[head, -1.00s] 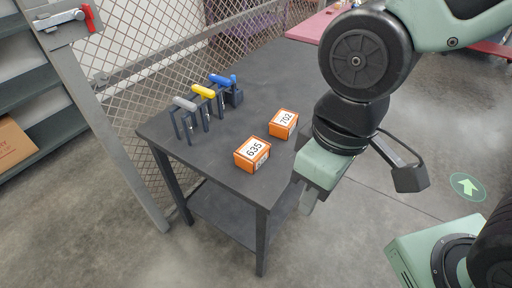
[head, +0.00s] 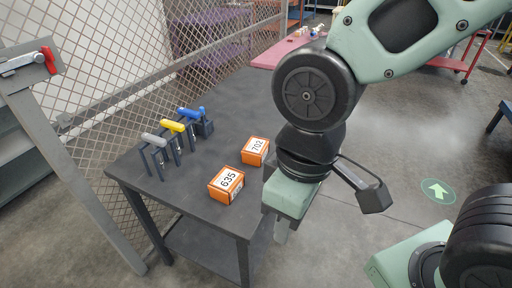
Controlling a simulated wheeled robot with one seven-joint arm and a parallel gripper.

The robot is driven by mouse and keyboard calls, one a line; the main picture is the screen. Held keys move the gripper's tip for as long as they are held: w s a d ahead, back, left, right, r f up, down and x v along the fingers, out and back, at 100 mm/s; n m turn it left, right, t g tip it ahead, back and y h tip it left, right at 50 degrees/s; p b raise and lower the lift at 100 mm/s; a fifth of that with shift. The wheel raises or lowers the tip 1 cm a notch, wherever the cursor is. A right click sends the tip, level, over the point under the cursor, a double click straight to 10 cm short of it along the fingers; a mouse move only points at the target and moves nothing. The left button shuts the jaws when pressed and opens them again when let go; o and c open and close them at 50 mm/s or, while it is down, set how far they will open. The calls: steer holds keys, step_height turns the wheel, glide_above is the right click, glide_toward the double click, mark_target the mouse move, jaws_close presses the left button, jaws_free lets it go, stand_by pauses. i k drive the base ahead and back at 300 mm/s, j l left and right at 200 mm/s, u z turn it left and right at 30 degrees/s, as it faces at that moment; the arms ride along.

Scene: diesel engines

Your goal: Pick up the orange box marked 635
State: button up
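The orange box marked 635 (head: 226,185) sits on the near part of the dark grey table (head: 180,189), close to its front right edge. A second orange box, marked 702 (head: 255,151), stands a little behind it and to the right. My gripper (head: 281,232) points downward beside the table's right edge, to the right of and in front of box 635. It is apart from both boxes. Its fingers are small and partly hidden under the green wrist housing, so their opening is not clear.
A rack with grey, yellow and blue-handled tools (head: 176,133) stands on the table's left side. A wire mesh fence (head: 120,100) runs along the table's left. A pink table (head: 285,52) is at the back.

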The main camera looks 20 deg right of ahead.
mark_target(225, 187)
steer(key=i+l+u, duration=0.35)
steer(key=i+l, duration=0.5)
